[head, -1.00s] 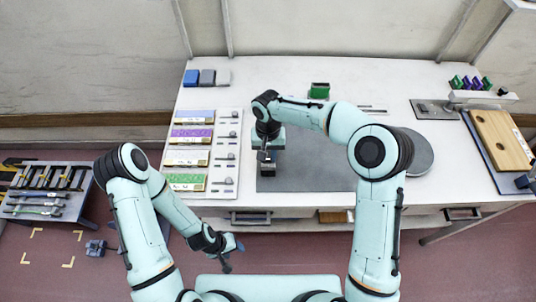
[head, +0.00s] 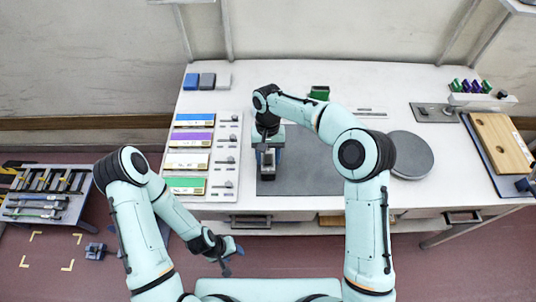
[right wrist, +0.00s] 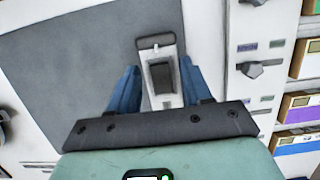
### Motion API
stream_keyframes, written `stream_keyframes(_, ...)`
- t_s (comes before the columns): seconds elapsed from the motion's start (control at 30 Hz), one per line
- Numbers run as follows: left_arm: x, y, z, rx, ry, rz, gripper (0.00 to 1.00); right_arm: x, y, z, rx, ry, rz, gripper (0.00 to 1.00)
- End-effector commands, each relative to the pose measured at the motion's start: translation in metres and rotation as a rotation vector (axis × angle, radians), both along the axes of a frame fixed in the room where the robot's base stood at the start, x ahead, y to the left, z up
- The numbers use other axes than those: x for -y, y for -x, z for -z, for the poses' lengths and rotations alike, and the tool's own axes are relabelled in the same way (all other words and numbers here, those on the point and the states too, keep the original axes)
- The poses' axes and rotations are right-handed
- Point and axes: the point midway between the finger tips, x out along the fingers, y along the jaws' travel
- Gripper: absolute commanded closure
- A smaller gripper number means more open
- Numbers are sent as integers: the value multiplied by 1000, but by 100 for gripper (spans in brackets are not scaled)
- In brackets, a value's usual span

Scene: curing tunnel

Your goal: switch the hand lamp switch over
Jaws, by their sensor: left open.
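The hand lamp (right wrist: 153,97) is a pale narrow body with a dark rocker switch (right wrist: 161,77) on its face, seen in the right wrist view. My right gripper (right wrist: 160,88) has a blue finger close against each side of the lamp. In the head view my right gripper (head: 268,158) is over the left end of the grey mat, and the switch is too small to read there. My left gripper (head: 234,258) is open and empty, low in front of the table's edge, apart from the lamp.
A panel of coloured labels and knobs (head: 218,120) lies left of the right gripper. The grey mat (head: 315,175) and a round grey plate (head: 411,155) are to its right. A rack of tools (head: 45,195) stands at far left. Drawers (head: 250,222) line the table front.

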Motion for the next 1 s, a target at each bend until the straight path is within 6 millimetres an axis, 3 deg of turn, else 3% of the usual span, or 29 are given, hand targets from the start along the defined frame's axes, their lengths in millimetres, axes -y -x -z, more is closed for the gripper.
stream_keyframes(0.23, 0, 0, 0, 0, 0, 0, 50, -1, -6, -20, 5, -1, 0, 51)
stream_keyframes(0.63, 0, 0, 0, 0, 0, 0, 50, -1, -28, -104, 4, -2, 1, 51)
stream_keyframes(1.0, 0, 0, 0, 0, 0, 0, 50, -1, -34, -129, 0, 0, -1, 51)
